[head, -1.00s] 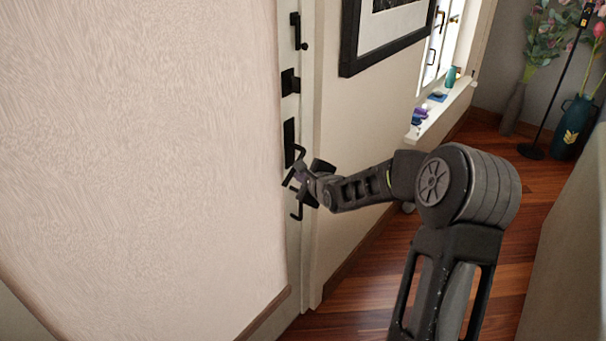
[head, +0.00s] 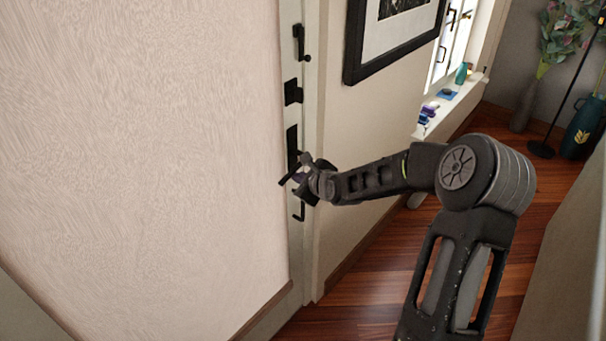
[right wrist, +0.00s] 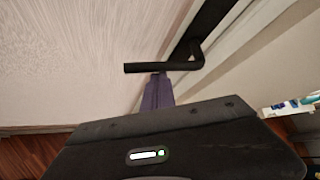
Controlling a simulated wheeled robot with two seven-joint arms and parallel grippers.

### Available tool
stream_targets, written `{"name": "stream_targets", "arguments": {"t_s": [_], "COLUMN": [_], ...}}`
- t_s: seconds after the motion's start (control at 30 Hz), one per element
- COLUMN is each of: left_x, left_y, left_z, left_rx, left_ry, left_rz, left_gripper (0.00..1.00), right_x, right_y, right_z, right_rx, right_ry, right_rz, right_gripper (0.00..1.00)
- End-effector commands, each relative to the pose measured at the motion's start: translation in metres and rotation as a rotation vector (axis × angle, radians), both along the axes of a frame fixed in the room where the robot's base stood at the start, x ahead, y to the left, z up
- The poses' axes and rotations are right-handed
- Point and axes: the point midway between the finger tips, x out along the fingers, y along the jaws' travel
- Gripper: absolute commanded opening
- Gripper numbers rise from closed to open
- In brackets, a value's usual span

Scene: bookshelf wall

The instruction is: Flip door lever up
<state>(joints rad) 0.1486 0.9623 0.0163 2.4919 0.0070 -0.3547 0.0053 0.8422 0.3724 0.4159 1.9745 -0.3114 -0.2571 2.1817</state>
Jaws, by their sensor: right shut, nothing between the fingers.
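The black door lever (right wrist: 158,67) lies across the upper middle of the right wrist view. It bends at its right end into a long black plate (right wrist: 212,25). That plate also shows in the head view (head: 292,146) on the pale door edge. My right gripper (head: 292,182) is at the door just below the plate and covers part of the hardware there. In the right wrist view its closed fingers (right wrist: 158,78) end at the underside of the lever with nothing held. Whether they touch it I cannot tell. My left gripper is not in view.
A pale textured wall (head: 140,150) fills the left of the head view. More black door hardware (head: 300,42) sits above. A framed picture (head: 395,40) hangs right of the door. A sill (head: 445,108) holds small items. Wooden floor (head: 370,285) is open below.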

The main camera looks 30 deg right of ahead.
Motion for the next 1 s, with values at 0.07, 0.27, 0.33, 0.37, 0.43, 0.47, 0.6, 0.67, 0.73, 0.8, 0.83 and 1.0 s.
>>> {"name": "stream_targets", "arguments": {"t_s": [0.07, 0.27, 0.33, 0.37, 0.43, 0.47, 0.6, 0.67, 0.73, 0.8, 0.83, 1.0], "left_x": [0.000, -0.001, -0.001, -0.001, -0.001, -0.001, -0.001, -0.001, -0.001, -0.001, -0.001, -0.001], "left_y": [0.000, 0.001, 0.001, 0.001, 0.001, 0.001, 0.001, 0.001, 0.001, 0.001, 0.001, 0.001], "left_z": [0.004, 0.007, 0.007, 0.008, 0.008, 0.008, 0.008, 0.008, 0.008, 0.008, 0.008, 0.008], "left_rx": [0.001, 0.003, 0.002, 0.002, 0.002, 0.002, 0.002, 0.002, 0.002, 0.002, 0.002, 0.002], "left_ry": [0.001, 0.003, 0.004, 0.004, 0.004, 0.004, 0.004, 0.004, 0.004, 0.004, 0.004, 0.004], "left_rz": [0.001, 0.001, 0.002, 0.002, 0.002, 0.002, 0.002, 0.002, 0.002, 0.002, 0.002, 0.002], "left_gripper": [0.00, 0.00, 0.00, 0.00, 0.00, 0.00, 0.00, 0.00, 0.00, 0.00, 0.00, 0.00], "right_x": [-0.001, -0.001, -0.001, 0.000, 0.000, 0.000, 0.000, 0.000, 0.000, 0.000, 0.000, 0.001], "right_y": [0.000, 0.001, 0.002, 0.002, 0.002, 0.002, 0.002, 0.002, 0.002, 0.002, 0.002, 0.002], "right_z": [0.006, 0.014, 0.016, 0.017, 0.018, 0.018, 0.020, 0.020, 0.020, 0.021, 0.021, 0.022], "right_rx": [0.000, 0.000, -0.001, -0.001, -0.001, -0.001, -0.002, -0.002, -0.003, -0.003, -0.003, -0.004], "right_ry": [-0.001, -0.001, -0.001, -0.002, -0.002, -0.002, -0.003, -0.004, -0.005, -0.006, -0.006, -0.007], "right_rz": [-0.002, -0.002, -0.001, -0.001, -0.001, -0.001, 0.000, -0.001, 0.000, 0.000, 0.000, 0.000], "right_gripper": [0.00, 0.00, 0.00, 0.00, 0.00, 0.00, 0.00, 0.00, 0.00, 0.00, 0.00, 0.00]}}
